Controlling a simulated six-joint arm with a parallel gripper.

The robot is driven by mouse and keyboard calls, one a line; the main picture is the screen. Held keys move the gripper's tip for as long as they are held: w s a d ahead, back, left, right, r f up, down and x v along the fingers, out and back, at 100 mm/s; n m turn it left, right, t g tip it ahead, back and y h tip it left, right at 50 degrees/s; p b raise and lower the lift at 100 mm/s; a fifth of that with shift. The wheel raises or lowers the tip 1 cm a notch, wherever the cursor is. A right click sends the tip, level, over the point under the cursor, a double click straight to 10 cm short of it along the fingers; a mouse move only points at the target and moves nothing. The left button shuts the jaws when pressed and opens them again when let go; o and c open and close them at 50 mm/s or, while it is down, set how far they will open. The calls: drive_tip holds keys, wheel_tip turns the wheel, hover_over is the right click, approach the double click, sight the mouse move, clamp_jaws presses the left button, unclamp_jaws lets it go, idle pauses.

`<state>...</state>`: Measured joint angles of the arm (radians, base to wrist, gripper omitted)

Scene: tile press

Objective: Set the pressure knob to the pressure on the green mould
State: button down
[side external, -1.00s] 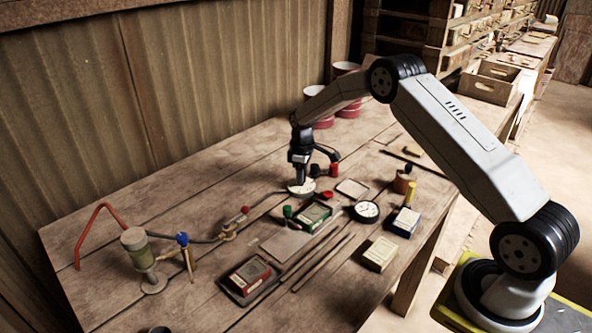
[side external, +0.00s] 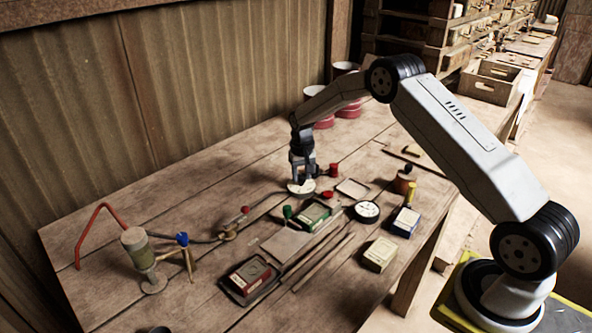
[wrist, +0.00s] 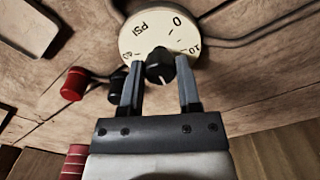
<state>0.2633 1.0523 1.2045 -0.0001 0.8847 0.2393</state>
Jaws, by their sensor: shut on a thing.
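The pressure knob (wrist: 160,66) is black with a pale pointer line, on a round cream dial (wrist: 146,32) marked PSI, 0 and 10; another figure at its left edge is unclear. The pointer line faces toward my gripper's palm in the wrist view. My gripper (wrist: 160,76) is shut on the knob, one finger on each side. In the side external view the dial (side external: 299,189) lies under my gripper (side external: 301,180), which hides the knob. The green mould (side external: 316,212) lies just in front of the dial; its pressure marking is too small to read.
A red mould (side external: 249,274) sits in a dark tray at the front. A cream block (side external: 380,254), a dark blue block (side external: 405,222) and a round gauge (side external: 366,211) stand to the right. A red-capped part (side external: 333,169) is close beside my gripper.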

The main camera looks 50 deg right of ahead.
sight(301, 176)
drive_tip(key=m, duration=0.4)
drive_tip(key=shift+m, duration=0.3)
drive_tip(key=m, duration=0.4)
drive_tip(key=shift+m, duration=0.3)
drive_tip(key=shift+c, duration=1.5)
unclamp_jaws()
drive_tip(key=shift+r, duration=0.1)
drive_tip(key=shift+r, duration=3.85)
drive_tip(key=shift+a, duration=0.1)
